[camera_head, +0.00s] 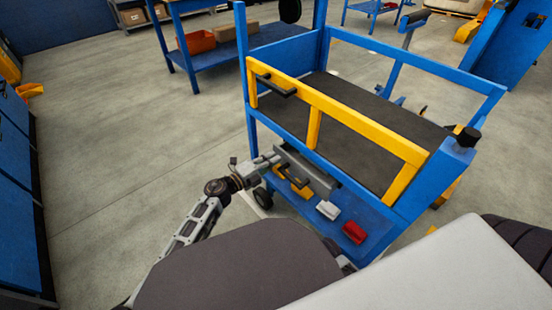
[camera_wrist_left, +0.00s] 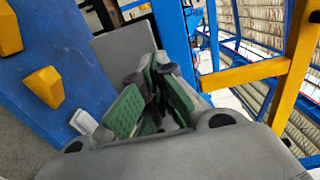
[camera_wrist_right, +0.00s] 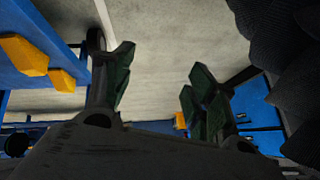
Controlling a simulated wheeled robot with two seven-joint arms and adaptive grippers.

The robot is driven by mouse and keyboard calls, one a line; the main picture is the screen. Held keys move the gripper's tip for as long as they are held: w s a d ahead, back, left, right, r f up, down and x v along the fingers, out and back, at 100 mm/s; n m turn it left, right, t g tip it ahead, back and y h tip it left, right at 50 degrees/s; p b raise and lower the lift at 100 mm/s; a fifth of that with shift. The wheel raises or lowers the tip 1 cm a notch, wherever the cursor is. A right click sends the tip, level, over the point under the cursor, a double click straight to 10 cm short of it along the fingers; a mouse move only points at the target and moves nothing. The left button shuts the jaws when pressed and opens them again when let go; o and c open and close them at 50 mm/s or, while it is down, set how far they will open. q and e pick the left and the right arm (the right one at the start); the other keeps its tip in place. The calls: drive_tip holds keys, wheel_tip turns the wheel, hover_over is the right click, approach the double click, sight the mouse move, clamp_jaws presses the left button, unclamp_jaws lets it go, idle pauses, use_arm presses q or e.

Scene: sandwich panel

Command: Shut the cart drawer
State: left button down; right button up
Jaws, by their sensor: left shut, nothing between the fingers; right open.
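The blue cart (camera_head: 440,190) stands in front of me, with a yellow rail and a dark top deck. The grey drawer (camera_head: 325,180) sits under the deck on the near side. How far it stands out is hard to tell. My left gripper (camera_head: 272,160) is at the drawer's left end; contact is unclear. In the left wrist view its green-padded fingers (camera_wrist_left: 160,90) are shut and empty, with a grey panel (camera_wrist_left: 122,48), probably the drawer, behind them. My right gripper (camera_wrist_right: 158,85) is open and empty in the right wrist view, low beside the cart.
The cart's lower shelf (camera_head: 290,198) holds yellow bins, a white bin (camera_head: 328,209) and a red bin (camera_head: 354,231). A black handle (camera_head: 275,85) is on the yellow rail. A blue workbench (camera_head: 270,38) stands behind. The floor left of the cart is clear.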

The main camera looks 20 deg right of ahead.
use_arm(q)
drive_tip(key=p+v, duration=0.3)
drive_tip(key=v, duration=0.8)
use_arm(e)
wheel_tip(320, 180, up, 7)
drive_tip(key=s+d+g+h, duration=0.1)
drive_tip(key=shift+s+f+n, duration=0.15)
drive_tip(key=shift+f+n, duration=0.05)
drive_tip(key=shift+n, duration=0.2)
use_arm(q)
drive_tip(key=shift+a, duration=0.15)
